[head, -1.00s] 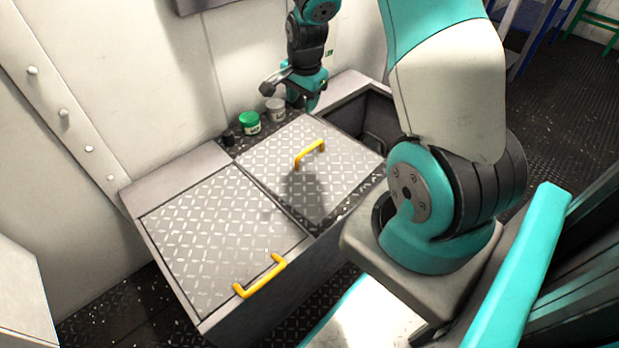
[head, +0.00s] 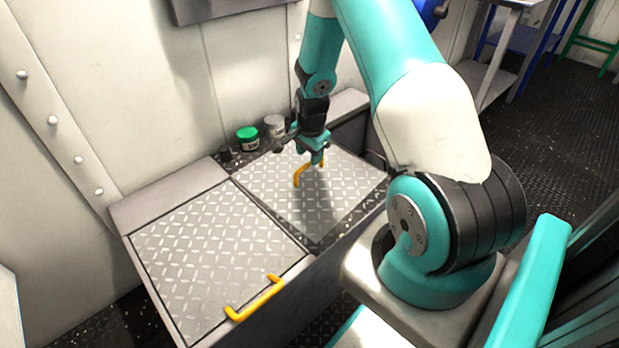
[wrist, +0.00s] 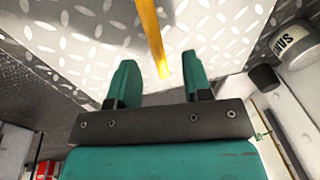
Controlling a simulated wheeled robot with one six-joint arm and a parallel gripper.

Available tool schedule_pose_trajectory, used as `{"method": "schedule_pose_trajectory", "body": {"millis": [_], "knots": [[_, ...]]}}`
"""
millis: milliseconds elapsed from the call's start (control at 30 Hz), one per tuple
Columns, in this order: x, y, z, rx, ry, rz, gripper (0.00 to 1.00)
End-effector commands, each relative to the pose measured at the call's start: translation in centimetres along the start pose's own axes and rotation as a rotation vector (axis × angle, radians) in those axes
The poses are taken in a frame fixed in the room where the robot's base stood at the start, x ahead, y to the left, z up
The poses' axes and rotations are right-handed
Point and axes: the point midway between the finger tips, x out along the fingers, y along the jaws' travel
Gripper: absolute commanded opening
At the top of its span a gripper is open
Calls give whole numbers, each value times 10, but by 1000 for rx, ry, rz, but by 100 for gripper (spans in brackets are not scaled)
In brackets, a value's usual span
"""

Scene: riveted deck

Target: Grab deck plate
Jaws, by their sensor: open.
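Two grey diamond-tread deck plates lie side by side on the bench-like box. The farther deck plate (head: 272,194) has a yellow handle (head: 297,178), which my gripper (head: 318,158) partly hides. The nearer deck plate (head: 205,255) has its own yellow handle (head: 256,299) at its front edge. In the wrist view, my gripper (wrist: 160,85) is open, with its two teal fingers apart. The end of the yellow handle (wrist: 151,35) shows between and just beyond the fingertips. I cannot tell whether a finger touches it.
A green-lidded jar (head: 247,139), a grey jar (head: 274,126) and a small black item (head: 225,154) stand behind the farther plate against the wall. Riveted wall panels (head: 150,90) rise behind the box. Dark textured floor (head: 545,130) lies open at the right.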

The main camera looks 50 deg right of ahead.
Motion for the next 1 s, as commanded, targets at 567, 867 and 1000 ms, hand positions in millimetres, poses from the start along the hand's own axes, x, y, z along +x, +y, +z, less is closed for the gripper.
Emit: {"method": "schedule_pose_trajectory", "body": {"millis": [567,867,1000], "knots": [[46,3,2,0,-1,1,36],[46,3,2,0,-1,1,0],[46,3,2,1,-1,1,0]]}}
